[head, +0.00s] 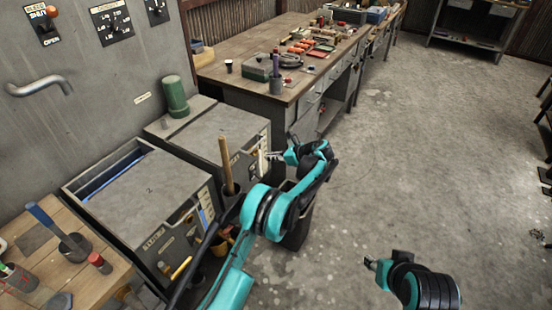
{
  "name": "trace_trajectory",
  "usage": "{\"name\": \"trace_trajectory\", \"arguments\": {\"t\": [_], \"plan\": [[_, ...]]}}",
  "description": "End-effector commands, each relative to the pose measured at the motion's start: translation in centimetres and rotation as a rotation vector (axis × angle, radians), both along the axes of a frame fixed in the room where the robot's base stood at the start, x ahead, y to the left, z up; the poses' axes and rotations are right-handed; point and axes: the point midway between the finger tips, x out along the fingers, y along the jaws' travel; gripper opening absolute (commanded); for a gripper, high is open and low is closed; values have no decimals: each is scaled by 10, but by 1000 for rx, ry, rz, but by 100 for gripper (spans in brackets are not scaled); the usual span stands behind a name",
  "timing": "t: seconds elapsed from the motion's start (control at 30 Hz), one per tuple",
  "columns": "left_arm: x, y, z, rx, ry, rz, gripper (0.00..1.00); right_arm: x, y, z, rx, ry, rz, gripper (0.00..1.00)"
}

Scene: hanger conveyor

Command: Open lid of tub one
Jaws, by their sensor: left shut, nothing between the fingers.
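The far grey tub (258,135) stands behind the nearer one, and its flat grey lid (222,128) looks closed. I cannot read a number on it.
A green canister (175,96) stands at the far tub's back left. A wooden handle (226,165) rises between the tubs, near my left arm. A dark bin (297,229) stands below that arm. A cluttered workbench (240,80) lies behind; the floor at right is clear.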

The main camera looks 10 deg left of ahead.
Motion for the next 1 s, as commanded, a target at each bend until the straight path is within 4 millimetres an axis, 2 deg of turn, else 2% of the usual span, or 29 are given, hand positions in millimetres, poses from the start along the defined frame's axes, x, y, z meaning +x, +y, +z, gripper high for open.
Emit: {"name": "trace_trajectory", "arguments": {"t": [0.03, 0.2, 0.23, 0.3, 0.5, 1.0], "plan": [[3, 10, -10, 0, 0, 4, 0, 0, 0, -8, 0, 0, 0, 40], [13, 39, -28, -1, 0, 3, 0, 0, 0, -21, 0, 0, 0, 40], [15, 41, -27, -1, 0, 1, 0, 0, 0, -22, 0, 0, 0, 40], [15, 41, -11, -1, -1, 0, 0, 0, 0, -26, 0, 0, 0, 40], [16, 45, 9, -1, -1, 0, 0, 0, 0, -31, 0, 0, 0, 40], [16, 46, 17, -8, 2, 1, 0, 0, 0, -30, 0, 0, 0, 40]]}}
